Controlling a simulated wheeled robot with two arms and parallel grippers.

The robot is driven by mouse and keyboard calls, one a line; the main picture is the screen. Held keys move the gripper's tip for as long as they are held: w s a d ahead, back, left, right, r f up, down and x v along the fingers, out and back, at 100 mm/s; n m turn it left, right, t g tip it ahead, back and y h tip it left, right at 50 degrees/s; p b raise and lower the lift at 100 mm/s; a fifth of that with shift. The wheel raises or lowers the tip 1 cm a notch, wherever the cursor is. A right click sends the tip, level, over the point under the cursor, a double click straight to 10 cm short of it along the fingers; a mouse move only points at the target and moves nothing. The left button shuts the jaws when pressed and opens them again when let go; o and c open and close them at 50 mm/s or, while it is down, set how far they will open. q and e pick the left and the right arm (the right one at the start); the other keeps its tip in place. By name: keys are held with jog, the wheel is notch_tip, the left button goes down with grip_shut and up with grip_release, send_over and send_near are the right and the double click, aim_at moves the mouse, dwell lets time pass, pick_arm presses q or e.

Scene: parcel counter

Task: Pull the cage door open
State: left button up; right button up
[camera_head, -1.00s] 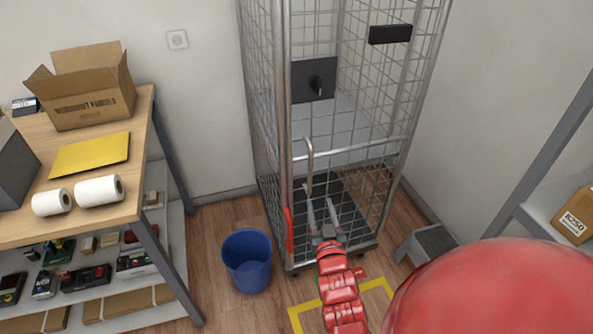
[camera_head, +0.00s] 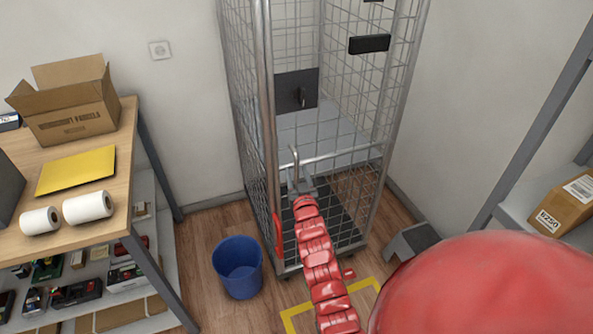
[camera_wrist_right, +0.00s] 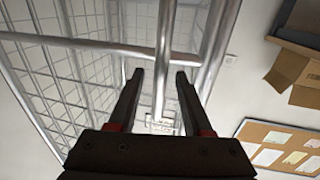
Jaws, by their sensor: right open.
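The wire cage (camera_head: 262,110) stands against the back wall, and its door (camera_head: 335,160) looks closed. The door has a dark latch plate (camera_head: 290,92) and, below it, an upright metal handle bar (camera_head: 294,160). My right gripper (camera_head: 299,183) is at the lower part of this handle. In the wrist view, the open fingers of my right gripper (camera_wrist_right: 159,76) stand on either side of the handle bar (camera_wrist_right: 162,50), with gaps visible. Contact cannot be told. My left gripper is out of view.
A blue bin (camera_head: 238,268) stands on the floor left of the cage front. A workbench (camera_head: 120,190) with a box and rolls is at left. A grey step (camera_head: 412,240) and a shelf with a parcel (camera_head: 565,205) are at right.

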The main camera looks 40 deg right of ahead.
jog(key=shift+w+d, duration=0.15)
jog(key=shift+w, duration=0.25)
grip_shut()
dwell(1.3)
